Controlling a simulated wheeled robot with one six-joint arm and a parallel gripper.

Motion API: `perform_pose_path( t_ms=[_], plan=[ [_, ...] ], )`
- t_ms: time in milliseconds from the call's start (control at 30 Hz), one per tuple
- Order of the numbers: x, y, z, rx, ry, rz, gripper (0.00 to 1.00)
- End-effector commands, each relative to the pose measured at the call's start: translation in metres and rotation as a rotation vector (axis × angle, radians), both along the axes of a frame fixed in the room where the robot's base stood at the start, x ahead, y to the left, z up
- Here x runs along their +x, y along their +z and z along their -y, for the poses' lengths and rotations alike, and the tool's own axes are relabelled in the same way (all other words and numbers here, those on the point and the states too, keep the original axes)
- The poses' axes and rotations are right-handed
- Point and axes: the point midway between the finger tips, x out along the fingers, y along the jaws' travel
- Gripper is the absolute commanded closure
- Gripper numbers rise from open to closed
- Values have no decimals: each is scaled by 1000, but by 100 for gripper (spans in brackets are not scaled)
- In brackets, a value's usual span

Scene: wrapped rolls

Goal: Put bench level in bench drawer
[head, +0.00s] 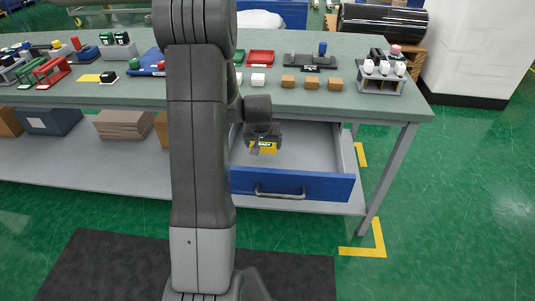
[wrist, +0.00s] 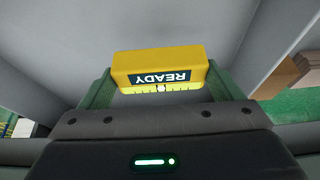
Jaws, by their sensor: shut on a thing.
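The bench level is a small yellow block (wrist: 160,62) with a dark READY label and a scale with a small bubble window, seen in the wrist view between my gripper's fingers. My gripper (head: 264,142) is shut on the bench level and holds it over the open bench drawer. The level (head: 264,148) shows as a small yellow piece in the head view. The bench drawer (head: 292,185) is pulled out, with a blue front, a grey handle and a pale grey interior. My arm hides the drawer's left part. I cannot tell whether the level touches the drawer floor.
The green bench top (head: 300,98) above the drawer holds small brown blocks (head: 311,84), a red tray (head: 260,57) and a grey rack (head: 381,76) at its right end. A lower shelf (head: 90,160) carries boxes. The floor right of the bench is clear.

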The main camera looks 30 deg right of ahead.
Motion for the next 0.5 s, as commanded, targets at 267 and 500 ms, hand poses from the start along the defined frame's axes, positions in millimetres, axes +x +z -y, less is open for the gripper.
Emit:
perform_pose_path(
  t_ms=[267, 500],
  plan=[
    [0, -26, 0, 0, 2, -1, 40],
    [1, -50, 0, -1, 1, 1, 40]
  ],
)
